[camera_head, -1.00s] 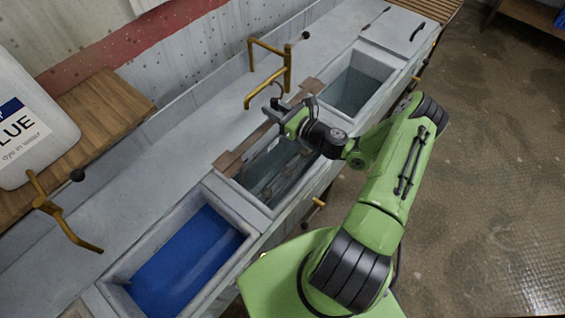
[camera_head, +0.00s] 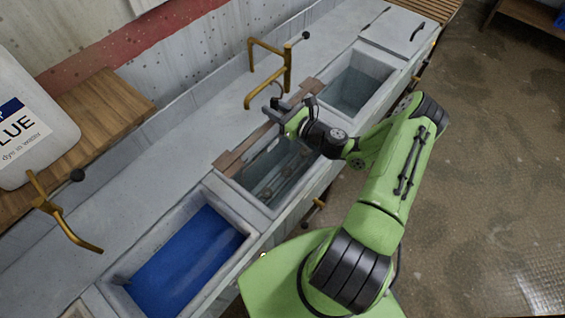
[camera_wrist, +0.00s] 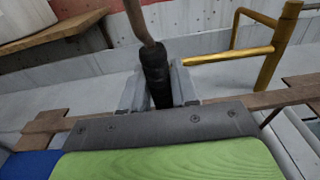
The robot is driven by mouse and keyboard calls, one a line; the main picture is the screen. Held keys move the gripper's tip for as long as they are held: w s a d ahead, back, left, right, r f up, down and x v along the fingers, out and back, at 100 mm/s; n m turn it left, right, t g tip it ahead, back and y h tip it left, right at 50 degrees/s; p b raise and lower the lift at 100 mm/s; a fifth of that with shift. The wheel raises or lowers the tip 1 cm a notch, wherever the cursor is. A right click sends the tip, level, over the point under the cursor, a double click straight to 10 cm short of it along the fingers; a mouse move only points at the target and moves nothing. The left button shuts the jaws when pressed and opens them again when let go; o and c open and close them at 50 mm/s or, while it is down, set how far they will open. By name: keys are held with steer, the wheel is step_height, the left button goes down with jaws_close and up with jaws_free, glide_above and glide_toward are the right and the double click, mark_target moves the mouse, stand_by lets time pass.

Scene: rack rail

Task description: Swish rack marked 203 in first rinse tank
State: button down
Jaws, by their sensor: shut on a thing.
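My gripper (camera_head: 273,110) is above the back edge of the middle tank (camera_head: 262,206), which lies between the blue dye tank and the far tank. In the wrist view my gripper (camera_wrist: 158,92) is shut on a black grip (camera_wrist: 156,72) with a brown curved rod rising from it. This appears to be the rack's handle. Wooden bar ends (camera_wrist: 50,122) reach out on both sides behind the fingers. A dim rack-like frame (camera_head: 284,182) shows inside the middle tank, partly hidden by my arm. No number 203 is legible.
The blue dye tank (camera_head: 190,258) is at the near left and a pale-water tank (camera_head: 352,88) is beyond. A brass tap (camera_head: 285,75) stands close behind my gripper, another (camera_head: 62,215) at left. A white jug (camera_head: 30,125) sits on a wooden board.

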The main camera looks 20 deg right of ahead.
steer(key=shift+r, duration=0.1)
stand_by(0.3)
steer(key=r+p, duration=0.4)
steer(key=r, duration=0.1)
steer(key=s+r+p, duration=0.1)
steer(key=r+p, duration=0.3)
steer(key=r, duration=0.2)
steer(key=r+p, duration=0.5)
steer(key=r, duration=0.1)
steer(key=shift+s+d, duration=0.25)
steer(key=shift+d, duration=0.15)
steer(key=shift+s+r, duration=0.1)
steer(key=shift+r, duration=0.4)
steer(key=shift+f, duration=0.1)
